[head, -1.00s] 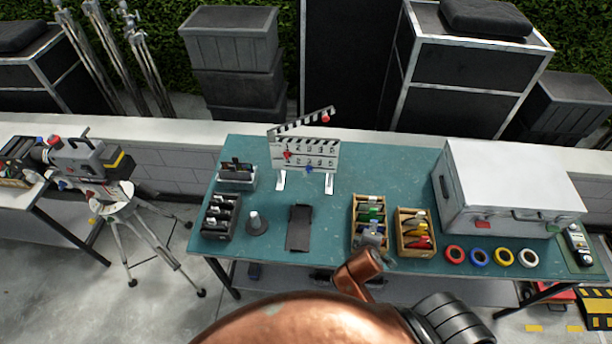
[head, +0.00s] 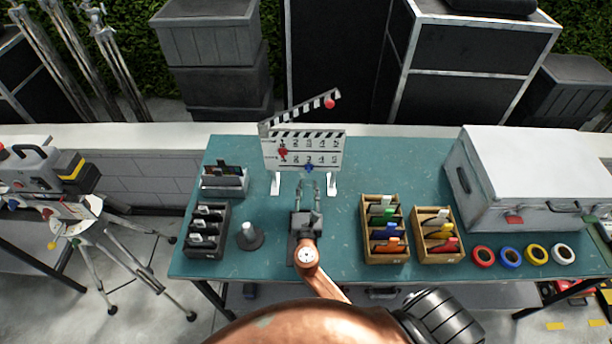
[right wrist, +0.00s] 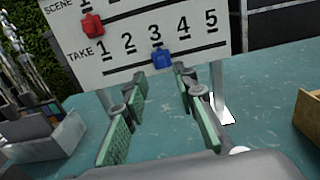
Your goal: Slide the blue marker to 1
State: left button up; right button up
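The white clapperboard (head: 325,155) stands upright on the table, with its striped stick raised. The right wrist view shows its face (right wrist: 120,65) with a TAKE row numbered 1 to 5. The blue marker (right wrist: 162,58) sits on the TAKE row's slot just below the 3; it also shows in the head view (head: 308,168). A red marker (right wrist: 92,25) is on the SCENE row above. My right gripper (head: 308,184) is in front of the board, below the blue marker. Its fingers (right wrist: 160,80) are open, one to each side of the marker's line, with nothing between them. My left gripper is out of view.
Black sorter (head: 206,230) and grey cone-shaped item (head: 249,236) are left of my right arm. Wooden boxes (head: 384,258) stand to the right, then a silver case (head: 525,175) and tape rolls (head: 483,256). The table is clear around the board's feet.

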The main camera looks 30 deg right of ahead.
aim_at(309, 172)
jog(key=x, duration=0.5)
jog(key=shift+w+d, duration=0.3)
jog(key=shift+w, duration=0.05)
grip_shut()
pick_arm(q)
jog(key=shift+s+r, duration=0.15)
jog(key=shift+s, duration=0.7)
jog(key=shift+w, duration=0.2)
